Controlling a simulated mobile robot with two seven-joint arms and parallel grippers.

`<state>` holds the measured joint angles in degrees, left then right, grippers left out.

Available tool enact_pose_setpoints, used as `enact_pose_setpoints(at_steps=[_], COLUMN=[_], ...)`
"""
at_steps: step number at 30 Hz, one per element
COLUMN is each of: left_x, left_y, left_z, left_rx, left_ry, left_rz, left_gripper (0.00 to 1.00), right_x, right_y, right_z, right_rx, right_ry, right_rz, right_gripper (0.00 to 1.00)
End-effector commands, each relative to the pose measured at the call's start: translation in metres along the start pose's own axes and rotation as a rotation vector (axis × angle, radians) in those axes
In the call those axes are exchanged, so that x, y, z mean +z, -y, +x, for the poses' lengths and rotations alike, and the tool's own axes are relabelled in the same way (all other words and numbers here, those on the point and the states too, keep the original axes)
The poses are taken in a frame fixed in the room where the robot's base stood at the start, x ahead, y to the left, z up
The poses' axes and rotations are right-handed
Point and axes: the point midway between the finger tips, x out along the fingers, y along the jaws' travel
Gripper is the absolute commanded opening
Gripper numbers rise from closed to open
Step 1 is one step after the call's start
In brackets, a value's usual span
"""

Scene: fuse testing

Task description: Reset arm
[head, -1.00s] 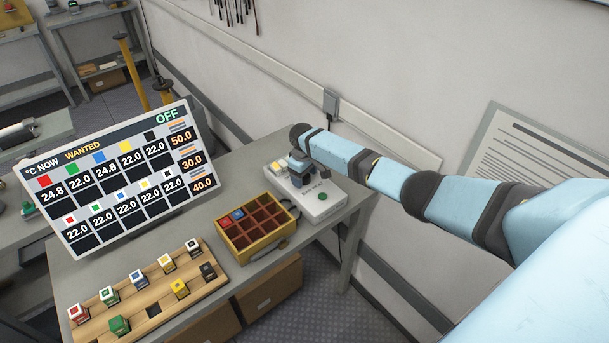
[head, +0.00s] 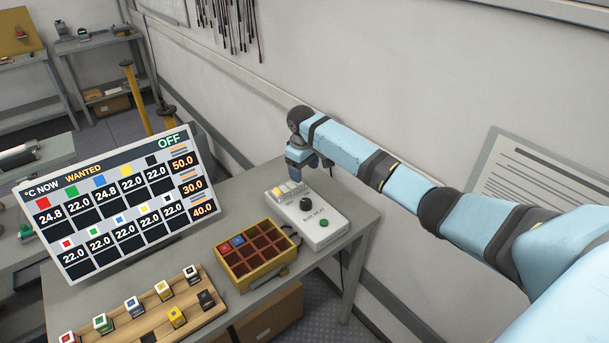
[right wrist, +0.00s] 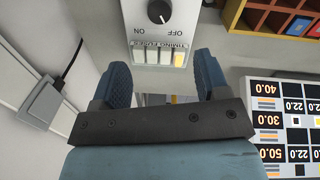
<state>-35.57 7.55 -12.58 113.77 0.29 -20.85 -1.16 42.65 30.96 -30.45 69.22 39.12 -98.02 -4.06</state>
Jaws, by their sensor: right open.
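My right arm reaches in from the right in the head view. Its gripper (head: 300,160) hangs above the far end of the white heater box (head: 322,232). In the right wrist view the gripper (right wrist: 162,78) has its two dark blue fingers spread, with nothing held between them. The box (right wrist: 185,14) shows there with its black dial (right wrist: 159,11) between ON and OFF marks, and a row of timing fuses (right wrist: 160,56), one yellow. In the head view the dial (head: 306,204) and a green button (head: 324,223) are uncovered. My left gripper is out of view.
A yellow case (head: 258,275) with red compartments holds a red and a blue cube. A wooden rack (head: 206,318) of coloured cubes stands in front. A tilted temperature display (head: 115,215) reads OFF. The wall is close behind the box.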

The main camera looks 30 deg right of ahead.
Motion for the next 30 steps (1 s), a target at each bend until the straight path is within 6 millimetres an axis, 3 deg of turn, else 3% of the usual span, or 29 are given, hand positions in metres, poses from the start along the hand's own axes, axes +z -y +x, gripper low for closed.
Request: enact_pose_setpoints(at_steps=[13, 17, 20, 23, 27, 30], left_x=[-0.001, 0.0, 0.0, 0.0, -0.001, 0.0], left_y=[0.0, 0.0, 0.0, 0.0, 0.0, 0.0], left_z=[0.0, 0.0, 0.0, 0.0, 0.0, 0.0], left_rx=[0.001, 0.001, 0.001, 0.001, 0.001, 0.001], left_ry=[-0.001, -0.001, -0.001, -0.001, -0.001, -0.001], left_rz=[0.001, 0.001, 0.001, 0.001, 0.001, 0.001], left_gripper=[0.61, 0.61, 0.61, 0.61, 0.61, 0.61], right_x=[0.0, 0.006, 0.021, 0.047, 0.096, 0.135], right_y=[0.0, 0.017, 0.054, 0.104, 0.171, 0.209], right_z=[0.0, 0.013, 0.037, 0.064, 0.088, 0.095], right_rx=[0.0, -0.003, -0.008, -0.02, -0.041, -0.058], right_ry=[0.0, -0.002, -0.012, -0.039, -0.091, -0.134], right_rz=[0.0, -0.021, -0.062, -0.108, -0.146, -0.149], right_gripper=[0.68, 0.68, 0.68, 0.68, 0.68, 0.68])
